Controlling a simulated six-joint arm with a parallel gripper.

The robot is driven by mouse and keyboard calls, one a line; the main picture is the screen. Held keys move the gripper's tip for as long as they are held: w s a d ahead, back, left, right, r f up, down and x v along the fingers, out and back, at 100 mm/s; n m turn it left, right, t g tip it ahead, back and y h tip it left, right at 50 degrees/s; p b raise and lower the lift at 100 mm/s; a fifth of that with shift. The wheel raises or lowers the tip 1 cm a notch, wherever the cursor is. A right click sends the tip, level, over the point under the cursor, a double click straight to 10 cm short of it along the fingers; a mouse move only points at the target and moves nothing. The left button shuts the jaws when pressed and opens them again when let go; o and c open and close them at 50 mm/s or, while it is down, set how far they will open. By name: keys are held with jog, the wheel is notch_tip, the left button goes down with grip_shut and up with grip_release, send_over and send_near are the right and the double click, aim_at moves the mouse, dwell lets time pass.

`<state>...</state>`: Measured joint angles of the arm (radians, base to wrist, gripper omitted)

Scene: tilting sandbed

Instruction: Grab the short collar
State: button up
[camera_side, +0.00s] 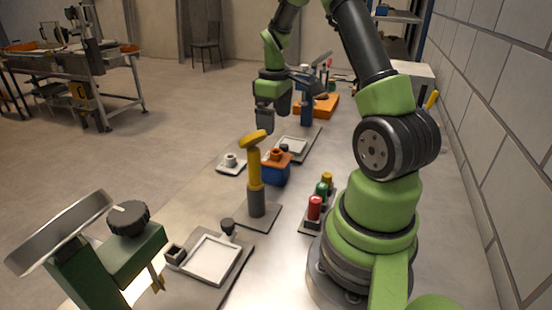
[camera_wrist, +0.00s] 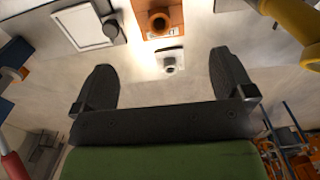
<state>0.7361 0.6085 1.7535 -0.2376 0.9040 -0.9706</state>
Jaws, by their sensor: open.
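A short pale collar (camera_side: 230,159) stands on a small white plate (camera_side: 225,168) at the left side of the table; it also shows in the wrist view (camera_wrist: 169,64), between and beyond my fingertips. A short orange-brown collar (camera_side: 275,154) sits on the orange top of a blue block (camera_side: 274,174), and it shows in the wrist view (camera_wrist: 160,21) too. I cannot tell for certain which one the task names. My gripper (camera_side: 265,121) is open and empty, above the table behind both collars in the side view. Its two fingers (camera_wrist: 161,62) are apart in the wrist view.
A yellow-topped post (camera_side: 256,171) stands close to the blue block. Red, green and yellow-topped pieces (camera_side: 315,207) stand in a row near my base. A white-topped square pad (camera_side: 293,146) lies behind the block, another pad (camera_side: 210,259) in front. An orange bin (camera_side: 318,105) is farther back.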

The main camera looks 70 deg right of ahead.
aim_at(276, 153)
notch_tip(276, 153, down, 10)
jog(key=shift+s+r, duration=0.1)
jog(key=shift+s, duration=0.05)
jog(key=c, duration=1)
